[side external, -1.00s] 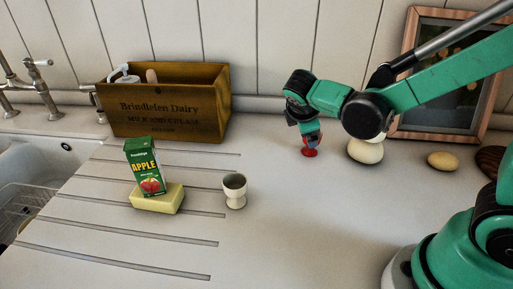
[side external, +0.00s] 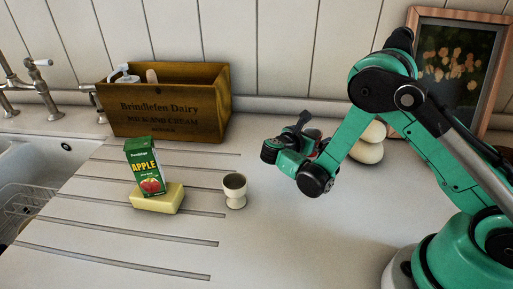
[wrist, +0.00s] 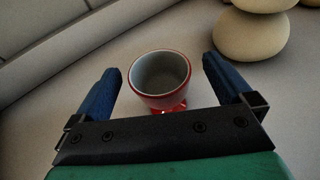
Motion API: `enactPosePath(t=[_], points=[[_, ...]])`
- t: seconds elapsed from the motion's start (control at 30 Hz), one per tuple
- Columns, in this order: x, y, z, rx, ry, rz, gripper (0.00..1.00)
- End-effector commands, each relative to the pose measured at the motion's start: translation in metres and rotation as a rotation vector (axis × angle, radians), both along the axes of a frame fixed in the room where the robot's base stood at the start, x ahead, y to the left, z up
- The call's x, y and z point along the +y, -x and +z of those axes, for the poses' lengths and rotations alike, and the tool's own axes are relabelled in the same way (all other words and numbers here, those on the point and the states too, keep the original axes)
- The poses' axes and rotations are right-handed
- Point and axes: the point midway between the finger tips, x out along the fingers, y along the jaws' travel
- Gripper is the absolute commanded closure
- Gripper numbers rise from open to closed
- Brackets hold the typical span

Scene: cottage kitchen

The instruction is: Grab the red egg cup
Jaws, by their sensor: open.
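The red egg cup (wrist: 154,100) stands upright in the wrist view, with a pale grey inside. My gripper (wrist: 161,67) is open, with one blue finger on each side of the cup. Gaps show between the cup and both fingers, and nothing is gripped. In the side external view my gripper (side external: 303,128) is low over the counter at the right of the middle. My arm hides most or all of the red egg cup there.
Stacked pale stones (side external: 367,152) stand close to the right of my gripper, also in the wrist view (wrist: 250,36). A white egg cup (side external: 235,191) stands left. A wooden crate (side external: 170,105) and picture frame (side external: 462,65) are behind.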

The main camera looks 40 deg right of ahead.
Motion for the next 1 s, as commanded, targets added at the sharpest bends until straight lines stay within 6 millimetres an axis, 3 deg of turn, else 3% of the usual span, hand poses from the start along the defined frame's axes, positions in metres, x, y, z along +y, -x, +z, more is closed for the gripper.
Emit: enactPosePath(t=[0.33, 0.37, 0.67, 1.0], points=[[-0.0075, -0.0015, -0.0025, 0.000, -0.001, 0.001, 0.01], [-0.0074, -0.0015, -0.0023, 0.000, -0.001, 0.001, 0.06], [-0.0072, -0.0015, -0.0023, -0.001, -0.001, 0.001, 0.91], [-0.0072, -0.0015, 0.0008, -0.001, -0.001, 0.001, 0.91]])
